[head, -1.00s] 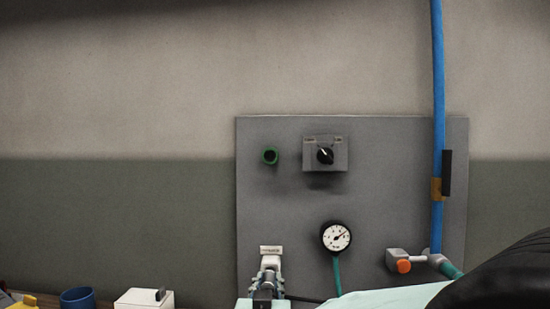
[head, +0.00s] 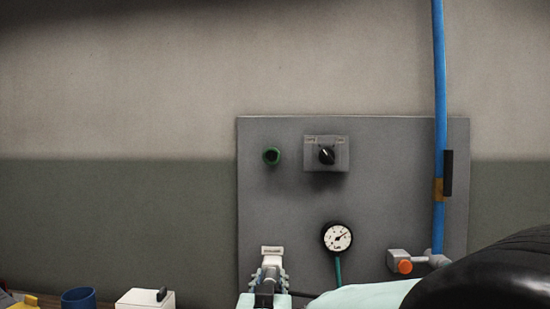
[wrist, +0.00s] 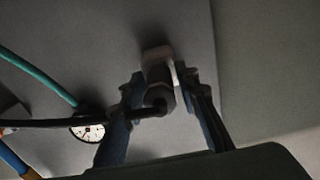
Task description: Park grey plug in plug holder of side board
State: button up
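The grey plug (wrist: 160,92) sits between the two fingers of my gripper (wrist: 162,88) in the wrist view, with a black cable running off to the left. The fingers appear closed on its sides. In the head view my gripper (head: 269,284) is low in front of the side board (head: 350,215), with the plug (head: 265,288) between the fingers. A pale bracket with a label, apparently the plug holder (head: 272,250), is just above and beyond the plug; it also shows in the wrist view (wrist: 156,54). Whether the plug is seated in it is hard to tell.
A blue cup (head: 78,298) and a white box (head: 146,299) stand lower left.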

jog(key=shift+o, duration=1)
jog(key=s, duration=0.8)
jog(key=shift+a+r, duration=0.15)
jog(key=shift+a, duration=0.05)
